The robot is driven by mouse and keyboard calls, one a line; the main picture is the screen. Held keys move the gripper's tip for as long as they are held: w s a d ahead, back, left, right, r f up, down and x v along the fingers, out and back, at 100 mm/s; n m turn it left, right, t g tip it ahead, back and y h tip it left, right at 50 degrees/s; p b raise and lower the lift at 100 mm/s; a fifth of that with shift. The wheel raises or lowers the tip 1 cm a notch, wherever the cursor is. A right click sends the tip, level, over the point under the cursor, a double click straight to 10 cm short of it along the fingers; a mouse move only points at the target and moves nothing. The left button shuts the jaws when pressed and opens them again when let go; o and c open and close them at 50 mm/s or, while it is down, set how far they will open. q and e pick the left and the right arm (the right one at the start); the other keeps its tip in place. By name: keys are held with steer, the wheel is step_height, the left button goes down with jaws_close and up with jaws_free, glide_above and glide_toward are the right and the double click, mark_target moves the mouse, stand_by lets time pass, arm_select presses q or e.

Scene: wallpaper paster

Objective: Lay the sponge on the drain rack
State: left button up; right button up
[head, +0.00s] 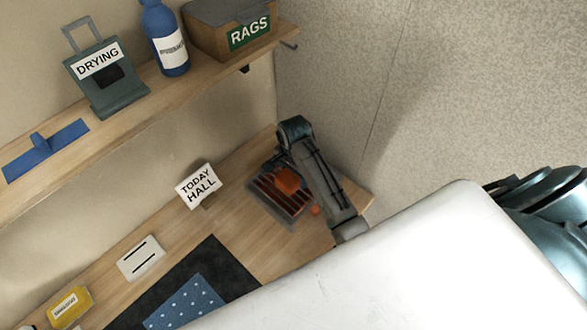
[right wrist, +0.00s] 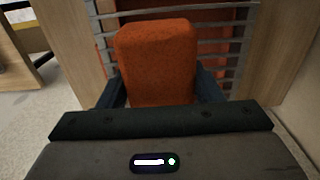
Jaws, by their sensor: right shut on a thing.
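The orange sponge (right wrist: 157,62) fills the middle of the right wrist view, between the two dark fingers of my right gripper (right wrist: 160,92). The gripper is shut on it. In the head view the sponge (head: 288,181) shows over the drain rack (head: 273,208), a dark slatted rack at the far right end of the bench. The rack's grey bars (right wrist: 236,48) show behind the sponge in the right wrist view. I cannot tell whether the sponge touches the bars. A small orange patch shows beside my right arm near the rack. My left gripper is not in view.
A "TODAY HALL" card (head: 198,186) stands left of the rack. A white card (head: 141,258), a yellow item (head: 69,305), a black mat (head: 231,267) and a blue dotted sheet (head: 185,305) lie further left. A shelf (head: 120,120) above holds a bottle and a RAGS box.

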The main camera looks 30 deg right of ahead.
steer(key=shift+w+d+f, duration=0.1)
steer(key=shift+w+d, duration=0.15)
steer(key=shift+w, duration=0.35)
steer(key=shift+w+d, duration=0.25)
steer(key=shift+w, duration=0.3)
steer(key=shift+w+d+f+p, duration=0.1)
steer(key=shift+w+p, duration=0.1)
steer(key=shift+p, duration=0.35)
step_height(320, 180, down, 2)
steer(key=shift+f+p, duration=0.25)
steer(key=shift+p, duration=0.35)
steer(key=shift+f, duration=0.45)
steer(key=o, duration=1)
steer(key=shift+f, duration=0.15)
step_height(320, 180, up, 11)
steer(key=b, duration=0.2)
steer(key=shift+r+b, duration=0.2)
steer(key=shift+b, duration=0.2)
steer(key=shift+r, duration=0.45)
